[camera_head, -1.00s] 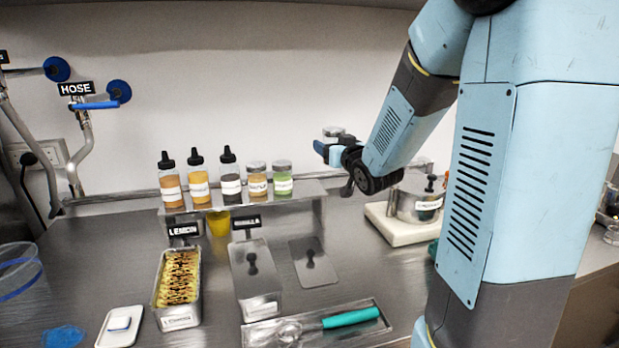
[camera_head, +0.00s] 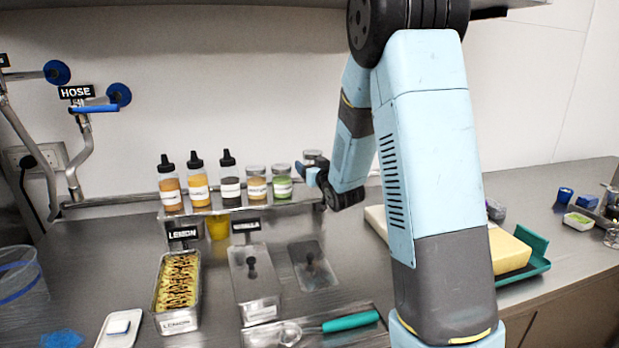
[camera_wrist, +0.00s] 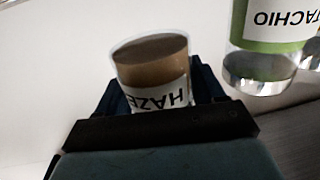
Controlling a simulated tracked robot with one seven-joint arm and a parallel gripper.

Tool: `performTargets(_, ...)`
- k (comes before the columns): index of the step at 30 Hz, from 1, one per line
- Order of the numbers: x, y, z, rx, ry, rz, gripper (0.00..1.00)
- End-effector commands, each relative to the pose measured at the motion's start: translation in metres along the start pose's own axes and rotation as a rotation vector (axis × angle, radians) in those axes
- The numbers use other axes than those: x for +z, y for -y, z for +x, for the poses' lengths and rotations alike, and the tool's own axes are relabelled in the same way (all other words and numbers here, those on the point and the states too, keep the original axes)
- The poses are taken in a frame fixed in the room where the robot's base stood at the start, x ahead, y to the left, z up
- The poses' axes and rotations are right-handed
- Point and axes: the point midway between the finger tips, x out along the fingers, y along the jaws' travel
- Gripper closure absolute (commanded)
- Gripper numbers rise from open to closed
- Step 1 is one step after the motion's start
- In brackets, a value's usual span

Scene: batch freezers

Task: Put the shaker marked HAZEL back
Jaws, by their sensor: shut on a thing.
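My gripper (camera_head: 310,174) is shut on the HAZEL shaker (camera_wrist: 158,92), a clear jar with brown contents and a white label reading "HAZE". In the head view only the shaker's silver lid (camera_head: 313,155) shows above my fingers. I hold it at the right end of the raised steel shelf (camera_head: 300,194). I cannot tell whether its base touches the shelf. The green pistachio shaker (camera_head: 282,182) stands just left of it; it also shows in the wrist view (camera_wrist: 268,42), with a gap between the two.
A tan shaker (camera_head: 256,184) and several black-capped bottles (camera_head: 229,180) fill the shelf further left. Below stand a lemon tub (camera_head: 164,306), a lidded tub (camera_head: 240,285) and a tray with a green-handled scoop (camera_head: 350,321). A yellow block (camera_head: 508,252) lies right of my arm.

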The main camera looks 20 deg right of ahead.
Motion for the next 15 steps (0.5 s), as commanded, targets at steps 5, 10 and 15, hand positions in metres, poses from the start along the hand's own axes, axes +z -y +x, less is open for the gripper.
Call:
performTargets(5,0.013,0.001,0.006,0.000,0.003,0.000,0.64)
performTargets(10,0.034,0.000,0.005,0.000,0.002,-0.001,0.64)
performTargets(15,0.036,0.000,0.005,0.001,-0.001,-0.001,0.64)
